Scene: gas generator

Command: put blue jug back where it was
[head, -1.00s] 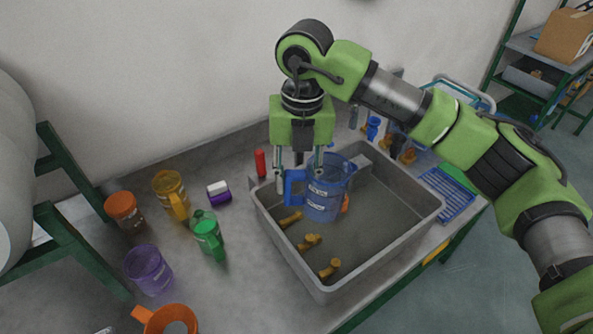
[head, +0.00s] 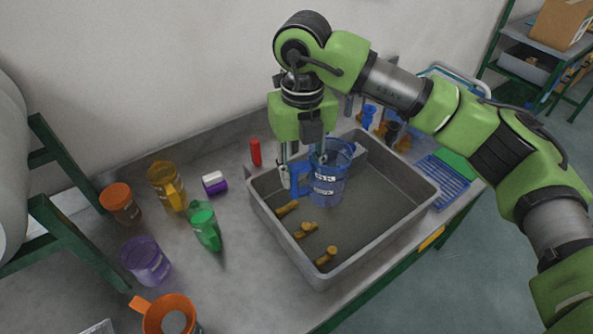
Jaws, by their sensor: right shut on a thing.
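The blue jug (head: 327,184) is a see-through blue pitcher with white labels and a handle on its left side. It is upright, within the outline of the grey sink-like tub (head: 384,229). I cannot tell whether its base touches the tub floor. My right gripper (head: 303,170) points down from above and is shut on the jug at its handle side. One finger shows left of the handle, the other by the rim. My left gripper is not in view.
Yellow-brown fittings (head: 306,230) lie in the tub. A blue rack (head: 441,180) is at right.

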